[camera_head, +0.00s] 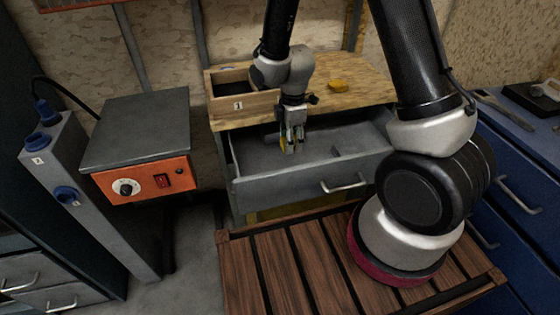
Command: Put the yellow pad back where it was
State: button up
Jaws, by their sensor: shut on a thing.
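My gripper (292,146) points down over the open grey drawer (350,168), near its middle. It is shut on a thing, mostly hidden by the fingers. A thin yellow edge, seemingly of the yellow pad (283,143), shows at the left of the fingers. I cannot tell whether it touches the drawer floor. Another small yellow-orange block (338,86) lies on the wooden top (370,92) above the drawer.
A wooden box with a dark opening (245,104) and a label stands left on the top. An orange control box (145,182) stands further left. A slatted wooden surface (290,270) is in front of the drawer. Blue drawers (515,190) stand at right.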

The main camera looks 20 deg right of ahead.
notch_tip(320, 180, down, 6)
jog(key=shift+w+r, duration=0.1)
jog(key=shift+w, duration=0.05)
jog(key=shift+f, duration=2.2)
jog(key=o, duration=1)
jog(key=shift+f, duration=0.1)
